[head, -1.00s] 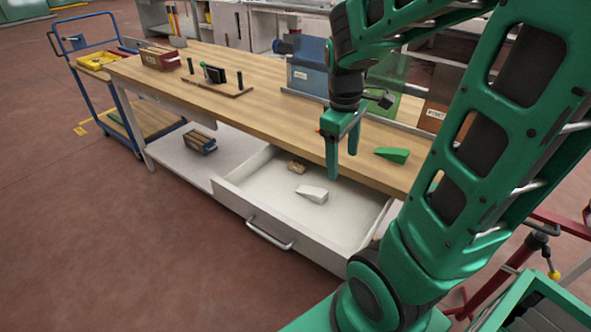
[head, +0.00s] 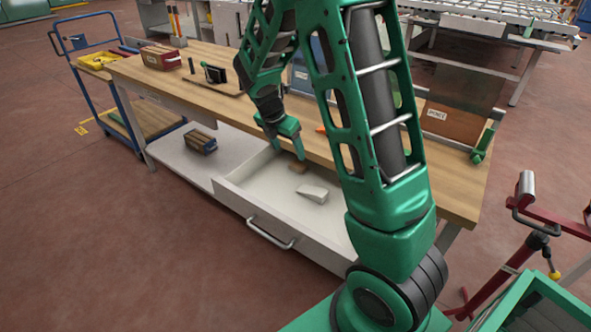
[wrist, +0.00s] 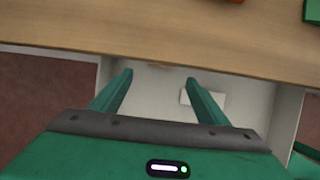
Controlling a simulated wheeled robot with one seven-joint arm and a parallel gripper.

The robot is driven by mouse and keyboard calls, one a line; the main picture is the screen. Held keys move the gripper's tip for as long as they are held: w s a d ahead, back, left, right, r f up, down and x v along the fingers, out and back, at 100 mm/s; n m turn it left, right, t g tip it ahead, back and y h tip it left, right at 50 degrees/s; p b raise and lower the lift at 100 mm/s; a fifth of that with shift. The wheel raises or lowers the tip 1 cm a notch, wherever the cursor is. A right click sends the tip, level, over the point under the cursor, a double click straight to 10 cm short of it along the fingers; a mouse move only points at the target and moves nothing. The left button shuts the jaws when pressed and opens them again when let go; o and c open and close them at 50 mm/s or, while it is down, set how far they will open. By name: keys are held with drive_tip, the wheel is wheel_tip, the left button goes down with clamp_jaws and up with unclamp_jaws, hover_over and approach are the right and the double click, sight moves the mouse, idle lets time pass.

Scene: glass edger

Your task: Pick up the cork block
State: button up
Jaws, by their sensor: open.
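The cork block (head: 298,168) is a small brown piece lying in the open white drawer (head: 262,214), near its back under the bench edge. In the wrist view only a sliver of the cork block (wrist: 160,66) shows beside the bench edge, between my fingertips. My gripper (head: 288,154) is open and empty, pointing down above the back of the drawer, close to the block. In the wrist view its two fingers (wrist: 159,76) stand apart over the drawer. Whether they touch the block cannot be told.
A white wedge (head: 313,194) lies in the drawer just right of the block; it also shows in the wrist view (wrist: 188,97). The wooden bench top (head: 186,77) overhangs the drawer's back. A small box (head: 200,143) sits on the lower shelf.

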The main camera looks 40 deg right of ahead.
sight(296, 167)
drive_tip(key=x, duration=1)
drive_tip(key=shift+s+f, duration=0.1)
drive_tip(key=shift+c, duration=0.6)
drive_tip(key=c, duration=1)
